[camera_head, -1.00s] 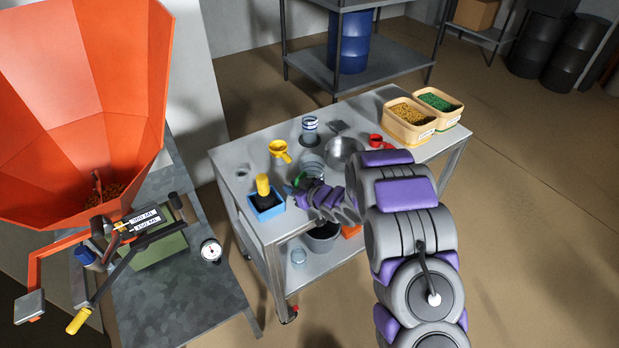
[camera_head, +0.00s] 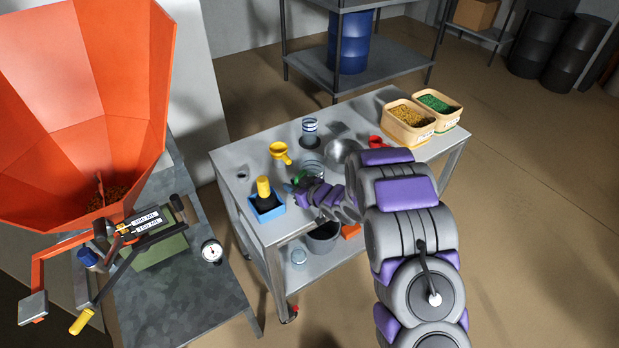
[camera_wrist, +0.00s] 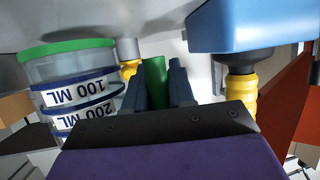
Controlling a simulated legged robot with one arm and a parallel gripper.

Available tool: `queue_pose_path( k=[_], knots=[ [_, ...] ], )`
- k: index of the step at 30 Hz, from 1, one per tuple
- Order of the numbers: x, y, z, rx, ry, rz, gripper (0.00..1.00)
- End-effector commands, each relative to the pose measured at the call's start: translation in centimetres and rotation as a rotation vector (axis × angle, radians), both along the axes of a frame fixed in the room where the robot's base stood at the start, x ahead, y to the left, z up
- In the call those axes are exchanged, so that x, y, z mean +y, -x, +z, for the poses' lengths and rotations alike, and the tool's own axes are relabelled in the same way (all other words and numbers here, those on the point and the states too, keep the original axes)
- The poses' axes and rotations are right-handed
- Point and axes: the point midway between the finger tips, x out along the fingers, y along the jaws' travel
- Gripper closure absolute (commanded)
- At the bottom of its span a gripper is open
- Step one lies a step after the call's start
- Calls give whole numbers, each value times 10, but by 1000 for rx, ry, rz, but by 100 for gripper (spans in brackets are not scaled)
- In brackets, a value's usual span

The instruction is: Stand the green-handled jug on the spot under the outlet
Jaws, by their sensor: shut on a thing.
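The green-handled jug (camera_wrist: 75,85) is clear, with a green rim and bands reading 100 ML and 200 ML, and appears upside down in the wrist view. My gripper (camera_wrist: 163,80) is shut on its upright green handle. In the head view my gripper (camera_head: 303,188) is at the cart's front side, and the jug (camera_head: 312,167) shows partly behind it. Whether the jug touches the cart top is hard to tell. The orange hopper (camera_head: 85,110) stands at the left, with a labelled slide (camera_head: 145,222) below it. Its outlet and the spot beneath are not clearly visible.
On the cart (camera_head: 238,200) stand a blue tray (camera_head: 268,212) with a yellow-handled tool, a yellow scoop (camera_head: 281,152), a striped cup (camera_head: 310,130), a metal bowl (camera_head: 343,152) and two filled bins (camera_head: 408,130). A round gauge (camera_head: 212,251) sits on the grey bench (camera_head: 190,300).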

Motion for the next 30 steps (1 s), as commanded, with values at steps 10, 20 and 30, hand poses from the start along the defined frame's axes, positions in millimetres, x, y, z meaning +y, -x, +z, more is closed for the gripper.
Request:
queue_pose_path(
  k=[10,20,30],
  knots=[
    [0,0,18,0,0,0,100],
    [0,0,32,1,-1,0,100],
    [0,0,34,1,-1,0,100]
  ],
)
